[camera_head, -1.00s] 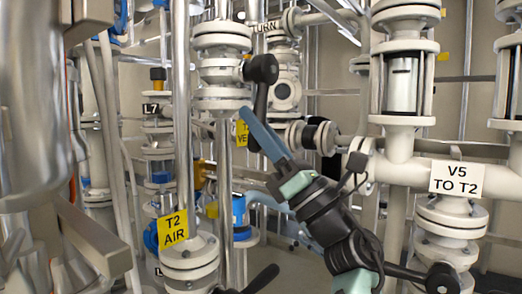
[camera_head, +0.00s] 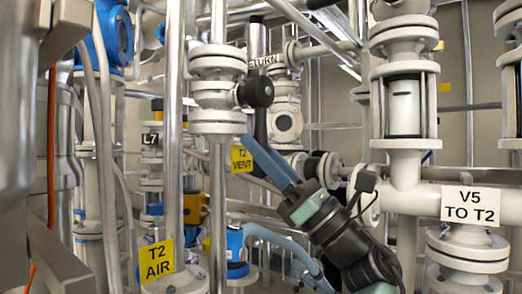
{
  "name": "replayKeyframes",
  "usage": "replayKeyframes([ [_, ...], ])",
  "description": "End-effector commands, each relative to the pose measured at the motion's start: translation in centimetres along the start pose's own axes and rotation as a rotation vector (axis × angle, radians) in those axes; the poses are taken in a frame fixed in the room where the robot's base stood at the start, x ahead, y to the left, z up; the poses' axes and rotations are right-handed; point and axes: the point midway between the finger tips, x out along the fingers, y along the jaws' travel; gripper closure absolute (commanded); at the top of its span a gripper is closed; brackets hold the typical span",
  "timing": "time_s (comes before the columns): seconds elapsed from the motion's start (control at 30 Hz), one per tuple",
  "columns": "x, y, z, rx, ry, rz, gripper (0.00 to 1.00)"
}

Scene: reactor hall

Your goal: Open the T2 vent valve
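The T2 vent valve (camera_head: 217,92) is a white flanged valve on a vertical pipe at the centre left. Its black lever handle has a round hub (camera_head: 259,93) on the valve's right side and hangs straight down from it. The yellow T2 VENT tag (camera_head: 241,159) is just below, partly behind my finger. My gripper (camera_head: 258,146) comes from the lower right, its blue-grey fingers pointing up and left at the lower end of the handle. The fingers overlap the handle's end in the picture; I cannot tell whether they touch it. The gap between the fingers is unclear.
A yellow T2 AIR tag (camera_head: 157,260) hangs at the lower left. The V5 TO T2 tag (camera_head: 470,205) is on a thick white pipe at right, near my arm. Vertical pipes and a large blurred metal pipe (camera_head: 22,100) crowd the left. A RETURN label (camera_head: 262,61) is behind.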

Motion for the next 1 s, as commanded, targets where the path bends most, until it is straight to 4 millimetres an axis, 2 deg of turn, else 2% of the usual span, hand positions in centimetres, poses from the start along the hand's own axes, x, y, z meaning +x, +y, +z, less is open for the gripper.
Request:
replayKeyframes([
  [0.03,-0.1,-0.3,0.2,-0.004,-0.003,-0.010,0.64],
  [0.17,0.0,-0.2,0.2,-0.003,-0.002,-0.006,0.42],
  [0.43,0.0,0.0,0.1,-0.001,-0.001,-0.002,0.42],
  [0.57,-0.7,-0.1,0.1,-0.001,-0.001,-0.004,0.42],
  [0.67,-2.2,-0.1,0.2,-0.001,0.000,-0.005,0.42],
  [1.0,-9.3,-0.1,0.2,-0.001,-0.002,-0.007,0.42],
])
